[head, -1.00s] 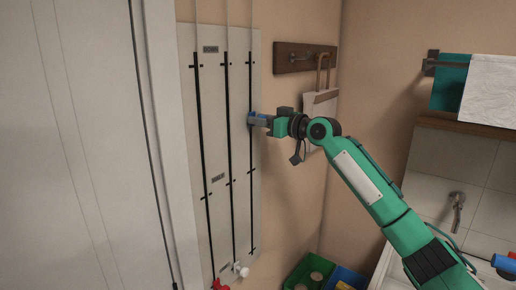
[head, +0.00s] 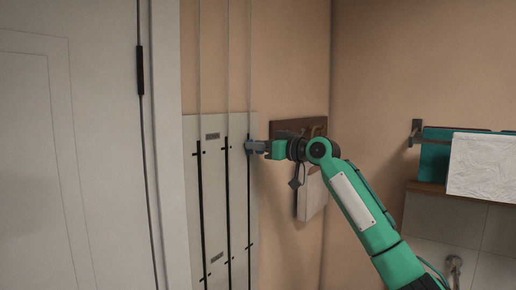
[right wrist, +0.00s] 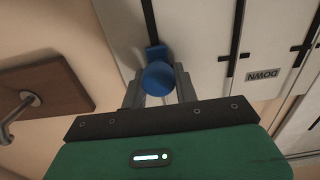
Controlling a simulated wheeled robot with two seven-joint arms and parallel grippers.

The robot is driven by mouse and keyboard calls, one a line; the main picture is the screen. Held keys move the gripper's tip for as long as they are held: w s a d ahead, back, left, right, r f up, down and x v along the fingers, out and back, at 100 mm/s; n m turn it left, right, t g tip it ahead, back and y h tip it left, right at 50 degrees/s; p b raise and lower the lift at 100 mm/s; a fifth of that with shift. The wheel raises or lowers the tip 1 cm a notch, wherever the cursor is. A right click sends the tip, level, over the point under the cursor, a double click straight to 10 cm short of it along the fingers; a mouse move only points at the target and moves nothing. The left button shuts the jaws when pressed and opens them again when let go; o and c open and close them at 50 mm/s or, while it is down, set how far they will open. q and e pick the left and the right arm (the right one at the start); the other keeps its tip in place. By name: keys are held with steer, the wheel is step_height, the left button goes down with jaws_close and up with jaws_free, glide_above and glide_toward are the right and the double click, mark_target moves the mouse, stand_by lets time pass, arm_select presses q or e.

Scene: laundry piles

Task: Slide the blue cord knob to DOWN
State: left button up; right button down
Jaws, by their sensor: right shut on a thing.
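The blue cord knob (right wrist: 158,78) sits between the two fingers of my right gripper (right wrist: 160,90) in the right wrist view, and the fingers are shut on it. In the head view my right gripper (head: 250,147) is at the rightmost black slot of the grey board (head: 214,180), near the slot's upper end and close to its upper tick mark. The knob is mostly hidden there. A label reading DOWN (right wrist: 263,76) shows upside down in the right wrist view, beside the middle slot. My left gripper is not in view.
A wooden hook rail (head: 290,126) with a hanging pale board (head: 312,196) is just right of my right gripper. A white door (head: 70,150) is at left. Thin cords run up from the slots. A towel rail with white (head: 482,165) and teal towels is at far right.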

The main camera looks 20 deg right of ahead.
steer(key=shift+f, duration=0.15)
steer(key=c, duration=1.1)
jaws_free()
steer(key=shift+d, duration=0.1)
steer(key=shift+s+d, duration=0.1)
steer(key=shift+s, duration=0.05)
steer(key=shift+s+d+b, duration=0.15)
steer(key=shift+s+b, duration=0.05)
steer(key=shift+b, duration=0.2)
steer(key=b+v, duration=0.6)
steer(key=v, duration=0.7)
